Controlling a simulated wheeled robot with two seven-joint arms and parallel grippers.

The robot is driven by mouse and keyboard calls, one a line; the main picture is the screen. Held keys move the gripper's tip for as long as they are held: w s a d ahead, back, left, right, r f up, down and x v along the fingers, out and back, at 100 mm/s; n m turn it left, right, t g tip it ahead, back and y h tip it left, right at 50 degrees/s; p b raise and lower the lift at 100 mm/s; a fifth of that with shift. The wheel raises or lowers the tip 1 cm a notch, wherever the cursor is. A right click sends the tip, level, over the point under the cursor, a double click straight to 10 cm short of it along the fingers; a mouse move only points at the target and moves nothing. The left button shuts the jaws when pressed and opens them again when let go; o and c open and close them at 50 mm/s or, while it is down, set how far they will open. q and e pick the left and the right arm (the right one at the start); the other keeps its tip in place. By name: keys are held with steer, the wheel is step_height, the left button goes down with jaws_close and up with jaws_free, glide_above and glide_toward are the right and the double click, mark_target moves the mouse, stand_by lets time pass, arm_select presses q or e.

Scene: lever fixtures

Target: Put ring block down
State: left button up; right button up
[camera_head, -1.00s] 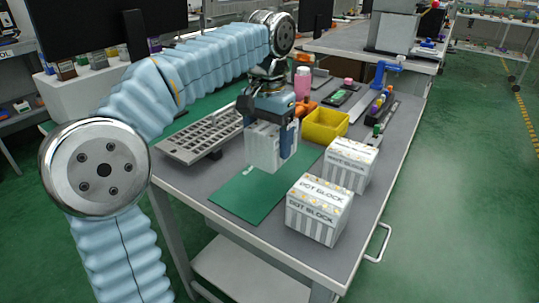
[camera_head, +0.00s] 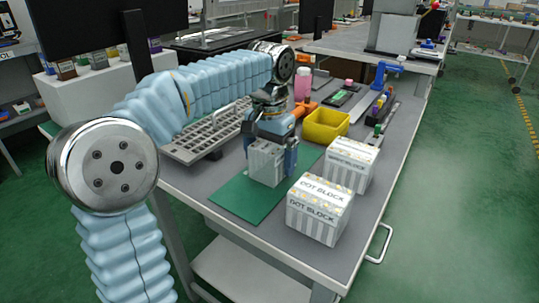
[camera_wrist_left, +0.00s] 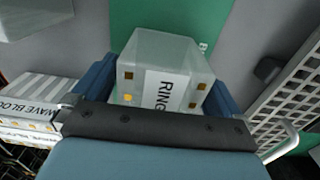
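The ring block (camera_head: 266,162) is a pale grey box with a white "RING" label, which shows in the left wrist view (camera_wrist_left: 165,75). My left gripper (camera_head: 270,152) points down with a blue finger along each side of it, shut on it. The block is upright over the green mat (camera_head: 232,196), with its base at or very near the mat; I cannot tell whether it touches. The gripper hides part of its top. My right gripper is not in view.
Two white striped boxes, a near one (camera_head: 318,212) and a far one (camera_head: 350,166), stand right of the mat. A yellow bin (camera_head: 325,126) is behind. A grey slotted rack (camera_head: 210,132) lies left. The mat's front part is clear.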

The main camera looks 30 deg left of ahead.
arm_select(q)
step_height(320, 180, up, 12)
steer(key=p, duration=0.2)
steer(key=shift+f+p, duration=0.25)
steer(key=shift+p, duration=0.15)
steer(key=shift+r, duration=0.4)
stand_by(0.9)
